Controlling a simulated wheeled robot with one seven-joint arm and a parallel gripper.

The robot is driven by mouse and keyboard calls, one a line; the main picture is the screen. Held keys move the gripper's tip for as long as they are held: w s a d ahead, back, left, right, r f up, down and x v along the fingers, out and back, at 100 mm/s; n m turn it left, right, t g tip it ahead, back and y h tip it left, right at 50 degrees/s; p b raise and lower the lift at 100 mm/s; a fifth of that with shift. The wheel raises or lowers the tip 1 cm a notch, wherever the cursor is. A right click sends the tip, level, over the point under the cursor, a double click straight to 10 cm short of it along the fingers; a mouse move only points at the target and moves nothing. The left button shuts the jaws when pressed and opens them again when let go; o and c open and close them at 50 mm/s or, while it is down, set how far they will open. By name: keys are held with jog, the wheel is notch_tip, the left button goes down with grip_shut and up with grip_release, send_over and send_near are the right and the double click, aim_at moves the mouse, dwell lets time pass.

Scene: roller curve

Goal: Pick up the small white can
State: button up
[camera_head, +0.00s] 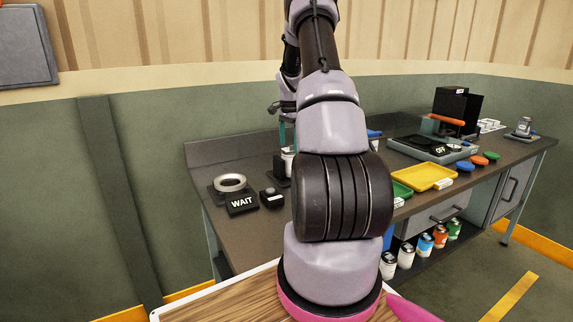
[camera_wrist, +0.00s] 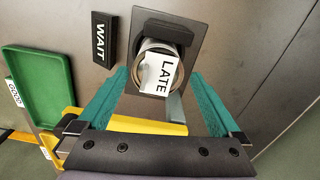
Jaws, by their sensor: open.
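My gripper (camera_wrist: 159,76) is open, its two teal fingers on either side of a small round can (camera_wrist: 166,47) in the wrist view. The can has a pale metallic rim and a white label or card reading "LATE". It is at a dark square plate or stand (camera_wrist: 186,24), in line with the gap between the fingers; whether they touch it I cannot tell. In the head view my gripper (camera_head: 282,132) is mostly hidden behind my arm. A white can (camera_head: 289,161) shows partly below it, beside a dark upright stand.
A black "WAIT" sign (camera_head: 242,203), a metal ring (camera_head: 230,182) and a small black box (camera_head: 271,198) are on the bench's left. A yellow tray (camera_head: 424,177) and green tray (camera_head: 401,190) lie right of my arm. Several cans (camera_head: 425,246) stand on the lower shelf.

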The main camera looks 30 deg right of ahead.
aim_at(290, 158)
notch_tip(290, 158, down, 2)
jog(key=shift+s+d+f, duration=0.1)
jog(key=shift+d+f, duration=0.05)
jog(key=shift+f, duration=1.2)
jog(key=shift+d+f, duration=0.1)
jog(key=shift+f, duration=1.2)
jog(key=c, duration=1.5)
jog(key=shift+r, duration=0.1)
jog(key=shift+c, duration=0.2)
